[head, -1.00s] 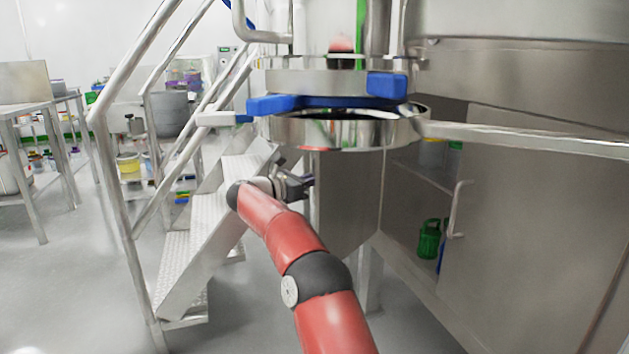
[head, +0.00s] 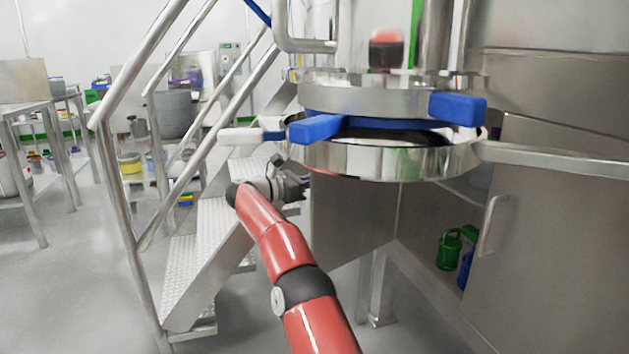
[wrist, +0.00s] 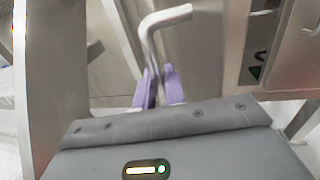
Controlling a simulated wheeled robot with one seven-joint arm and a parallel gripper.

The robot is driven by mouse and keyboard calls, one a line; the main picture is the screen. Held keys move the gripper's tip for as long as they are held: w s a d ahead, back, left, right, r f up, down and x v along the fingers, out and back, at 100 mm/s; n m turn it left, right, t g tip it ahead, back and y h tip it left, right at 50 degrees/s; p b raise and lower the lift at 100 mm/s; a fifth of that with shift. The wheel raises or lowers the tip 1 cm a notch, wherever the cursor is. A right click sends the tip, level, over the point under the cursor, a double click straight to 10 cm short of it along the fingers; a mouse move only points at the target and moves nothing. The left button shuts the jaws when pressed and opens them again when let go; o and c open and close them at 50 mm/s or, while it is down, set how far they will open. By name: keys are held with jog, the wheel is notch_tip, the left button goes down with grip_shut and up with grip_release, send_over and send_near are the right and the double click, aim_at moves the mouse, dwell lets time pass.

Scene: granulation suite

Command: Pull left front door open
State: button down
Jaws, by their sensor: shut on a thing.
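The left front door (head: 350,218) is a grey metal panel under the round vessel. It stands swung out, with the cabinet interior showing to its right. My gripper (head: 303,184) is at this panel's left side in the head view, below the vessel ring. In the wrist view, the purple fingers of my gripper (wrist: 154,78) are closed around a bent metal bar handle (wrist: 165,18). The handle's lower part is hidden between the fingers. The handle cannot be made out in the head view.
A steel ring with blue clamps (head: 458,109) overhangs the arm. Metal stairs with railings (head: 215,245) stand close on the left. The right door (head: 560,240) has its own handle (head: 491,225). Green bottles (head: 449,250) stand inside the cabinet. Open floor (head: 90,280) lies at left.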

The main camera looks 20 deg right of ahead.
jog(key=shift+d, duration=0.1)
jog(key=c, duration=1.8)
grip_release()
jog(key=shift+d, duration=0.1)
jog(key=shift+c, duration=0.2)
jog(key=v, duration=0.7)
jog(key=shift+a, duration=0.45)
